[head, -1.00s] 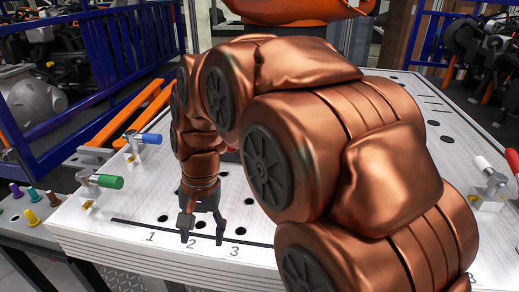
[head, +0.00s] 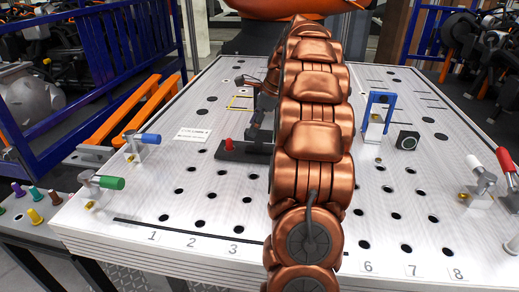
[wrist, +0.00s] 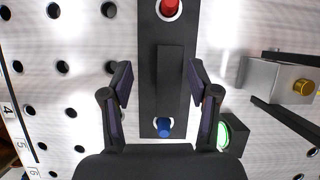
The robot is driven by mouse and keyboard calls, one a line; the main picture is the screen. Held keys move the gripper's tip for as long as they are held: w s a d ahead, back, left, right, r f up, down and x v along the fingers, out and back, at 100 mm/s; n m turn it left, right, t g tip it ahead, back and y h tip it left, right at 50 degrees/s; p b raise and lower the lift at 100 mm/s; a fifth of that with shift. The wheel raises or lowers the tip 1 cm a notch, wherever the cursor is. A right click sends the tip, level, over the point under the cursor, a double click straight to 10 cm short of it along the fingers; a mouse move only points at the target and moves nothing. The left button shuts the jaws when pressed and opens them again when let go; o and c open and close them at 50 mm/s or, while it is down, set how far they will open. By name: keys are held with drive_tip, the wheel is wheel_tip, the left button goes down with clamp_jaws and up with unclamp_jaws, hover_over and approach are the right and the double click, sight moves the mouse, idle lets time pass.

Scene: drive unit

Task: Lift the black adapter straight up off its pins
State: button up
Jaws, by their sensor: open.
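The black adapter (head: 230,153) is a flat dark plate lying on the white perforated table in the head view, left of my arm, which hides its right part. A red pin stands up at its left end. In the wrist view the adapter (wrist: 148,48) runs top to bottom, with the red pin (wrist: 170,8) near the top, a blue pin (wrist: 164,125) near the bottom and a raised black bar (wrist: 170,80) between. My gripper (wrist: 160,82) is open, one finger on each side of the bar, with visible gaps. I cannot tell the height of the fingertips.
A black button box (head: 408,141) and a blue arch (head: 379,99) stand right of my arm. Toggle clamps with green (head: 110,182), blue (head: 148,138) and red (head: 505,160) handles line the table edges.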

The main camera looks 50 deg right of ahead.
sight(256, 143)
drive_tip(key=shift+s+d+m, duration=0.25)
drive_tip(key=shift+d, duration=0.25)
drive_tip(key=shift+s+d+m, duration=0.2)
drive_tip(key=shift+d+m, duration=0.05)
drive_tip(key=shift+d, duration=0.25)
drive_tip(key=shift+s+d+f+p+x, duration=0.15)
drive_tip(key=shift+p+x, duration=0.35)
drive_tip(key=shift+x, duration=0.8)
drive_tip(key=shift+s+d+f+p+x, duration=0.2)
drive_tip(key=shift+p+x, duration=0.3)
drive_tip(key=shift+x, duration=0.8)
drive_tip(key=shift+s+d+p+x, duration=0.1)
drive_tip(key=shift+s+p+x, duration=0.3)
drive_tip(key=shift+x, duration=0.9)
drive_tip(key=shift+w, duration=0.15)
drive_tip(key=shift+c, duration=0.3)
clamp_jaws()
drive_tip(key=shift+r, duration=0.1)
